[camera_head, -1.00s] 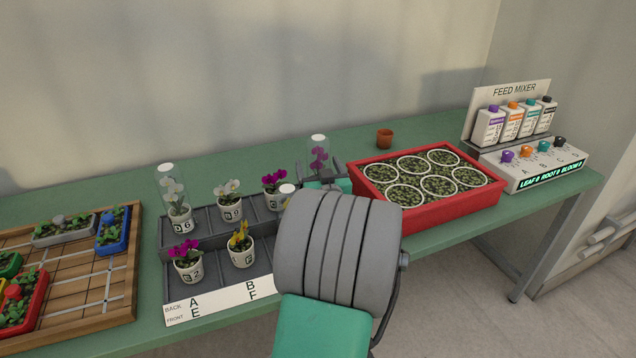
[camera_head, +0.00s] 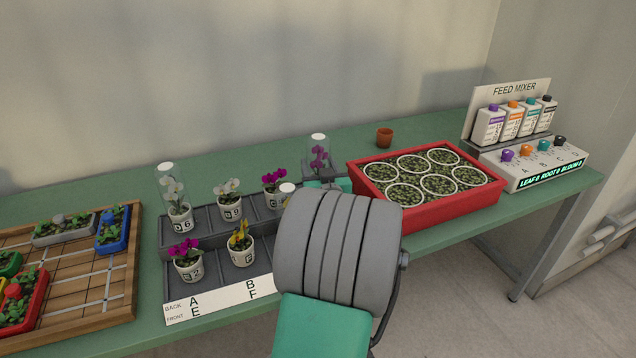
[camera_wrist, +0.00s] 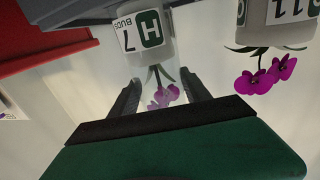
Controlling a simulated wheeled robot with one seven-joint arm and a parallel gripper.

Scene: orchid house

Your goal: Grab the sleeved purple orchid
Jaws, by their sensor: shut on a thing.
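The sleeved purple orchid (camera_head: 319,157) stands at the back right end of the grey tray, in a clear sleeve with a white top. Its white pot, marked H and 7 buds (camera_wrist: 142,38), shows upside down in the wrist view, with its magenta flowers (camera_wrist: 165,96) below. My gripper (camera_wrist: 158,90) has one dark finger on each side of the sleeve and is shut on it. In the head view my arm hides most of the gripper and the lower part of this plant.
The grey tray (camera_head: 208,279) holds several other orchids, including a sleeved white one (camera_head: 174,190) and a bare purple one close by (camera_wrist: 265,75). A red planter (camera_head: 450,207) stands just right of the held plant. The green bench (camera_head: 90,191) is clear behind the tray.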

